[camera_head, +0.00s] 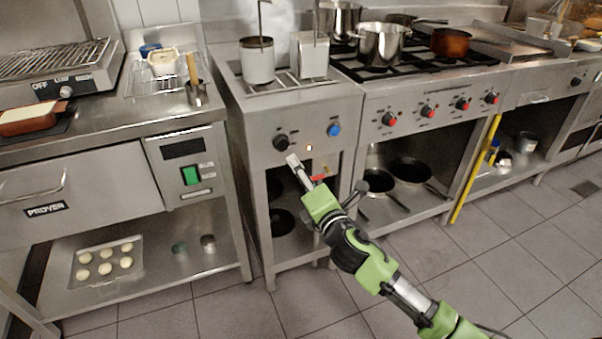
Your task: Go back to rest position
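My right arm comes in from the lower right, green and black. Its gripper (294,163) is in front of the fryer unit (255,116), just below the black knob (281,142) on its front panel. The gripper shows as one narrow grey shape with a pale tip, so I cannot tell whether its fingers are apart. No object shows in it. I cannot tell whether the tip touches the panel. My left gripper is not in view.
A stove (430,95) with pots stands to the right. A yellow pole (474,170) leans against it. A counter (110,135) with a grill (60,62) is at the left, a tray of dough balls (107,286) on its lower shelf. Tiled floor (500,260) is open at the right.

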